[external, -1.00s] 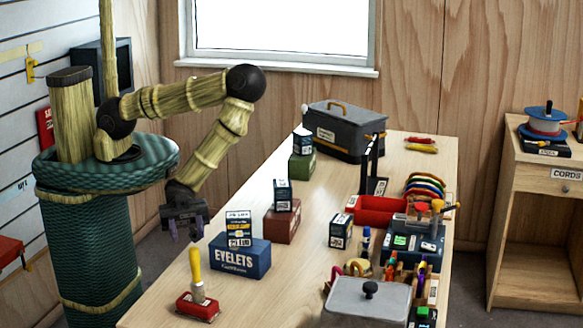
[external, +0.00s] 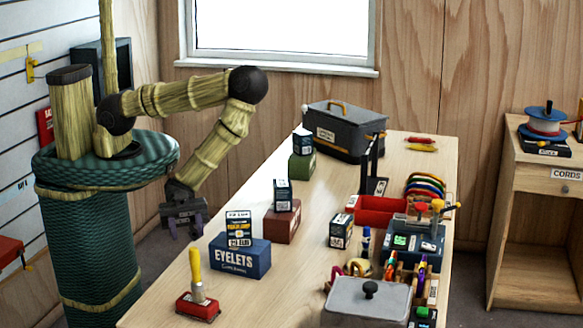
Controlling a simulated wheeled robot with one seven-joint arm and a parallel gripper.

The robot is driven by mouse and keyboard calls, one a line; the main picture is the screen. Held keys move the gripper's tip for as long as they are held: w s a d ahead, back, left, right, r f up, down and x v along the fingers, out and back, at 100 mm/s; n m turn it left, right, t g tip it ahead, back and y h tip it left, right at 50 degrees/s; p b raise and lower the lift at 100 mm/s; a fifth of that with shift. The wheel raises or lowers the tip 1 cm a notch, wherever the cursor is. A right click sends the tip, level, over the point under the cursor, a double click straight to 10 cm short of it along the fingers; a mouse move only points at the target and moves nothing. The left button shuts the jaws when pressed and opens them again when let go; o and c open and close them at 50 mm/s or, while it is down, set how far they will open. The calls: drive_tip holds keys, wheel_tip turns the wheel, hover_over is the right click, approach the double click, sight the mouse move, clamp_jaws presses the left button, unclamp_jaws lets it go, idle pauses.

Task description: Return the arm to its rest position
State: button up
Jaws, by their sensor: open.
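My gripper (external: 184,232) hangs at the left edge of the workbench (external: 160,297), pointing down. Its two purple-tipped fingers are apart, with nothing seen between them. My arm is bent at a dark elbow, high over the bench's left side. In the picture, the gripper is above and left of the blue EYELETS box (external: 240,258) and above the yellow-handled red tool (external: 198,303). It appears to touch neither.
A small dark box (external: 239,229) stands on the EYELETS box. A brown box (external: 282,226) and green box (external: 301,167) also carry small boxes. A grey toolbox (external: 343,130) stands at the back. A lidded grey container (external: 367,302) and several tools crowd the right side.

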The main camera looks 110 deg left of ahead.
drive_tip(key=shift+r, duration=0.1)
drive_tip(key=w+a+f+g+y+p, duration=0.15)
drive_tip(key=a+g+y+p, duration=0.35)
drive_tip(key=a+y, duration=1.2)
drive_tip(key=s+a+r+n+g+h+b, duration=0.1)
drive_tip(key=s+a+r+n+b, duration=0.1)
drive_tip(key=r+n, duration=0.4)
drive_tip(key=s+a+r+n+g+b, duration=0.1)
drive_tip(key=s+a+r+n+b, duration=0.2)
drive_tip(key=a+r+n, duration=0.2)
drive_tip(key=shift+s+a+r+n+h, duration=0.15)
drive_tip(key=shift+s+r+n+h, duration=0.2)
drive_tip(key=shift+r+n, duration=0.4)
